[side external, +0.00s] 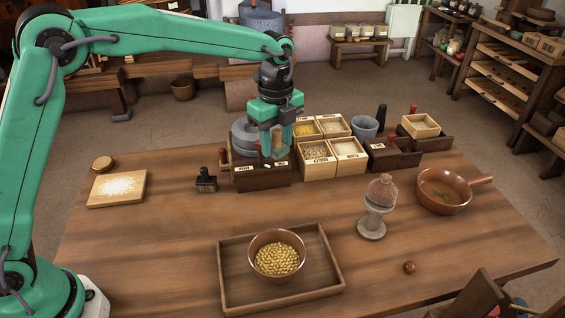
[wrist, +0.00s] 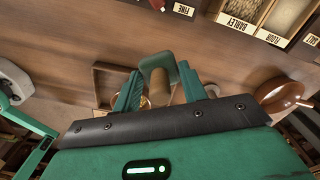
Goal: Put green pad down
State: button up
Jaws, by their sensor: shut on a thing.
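My gripper (side external: 274,148) is above the dark wooden rack near the back middle of the table. In the wrist view my gripper (wrist: 160,72) has its two green fingers closed in on a thing with a green pad (wrist: 157,60) and a tan cylindrical handle (wrist: 159,92). The green pad extends past the fingertips. In the side view my green fingers make the pad hard to tell apart, and its gap from the rack is unclear.
The dark rack (side external: 262,178) and grain boxes (side external: 318,170) stand beneath and beside my gripper. A black stamp (side external: 205,181) is left of the rack. A tray (side external: 228,297) with a bowl (side external: 276,238), a stone stand (side external: 372,224) and a pan (side external: 443,203) are nearer the front. Bare tabletop lies between.

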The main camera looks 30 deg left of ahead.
jog(key=s+a+n, duration=0.3)
jog(key=a+n, duration=0.2)
jog(key=a, duration=0.6)
jog(key=s+a+n, duration=0.2)
jog(key=a+n, duration=0.4)
jog(key=a, duration=0.4)
jog(key=f, duration=0.5)
jog(key=shift+s+a+f, duration=0.2)
jog(key=shift+a, duration=0.15)
send_over(181, 165)
notch_tip(181, 165, down, 7)
jog(key=shift+a, duration=0.15)
jog(key=shift+f, duration=2)
jog(key=shift+f, duration=0.15)
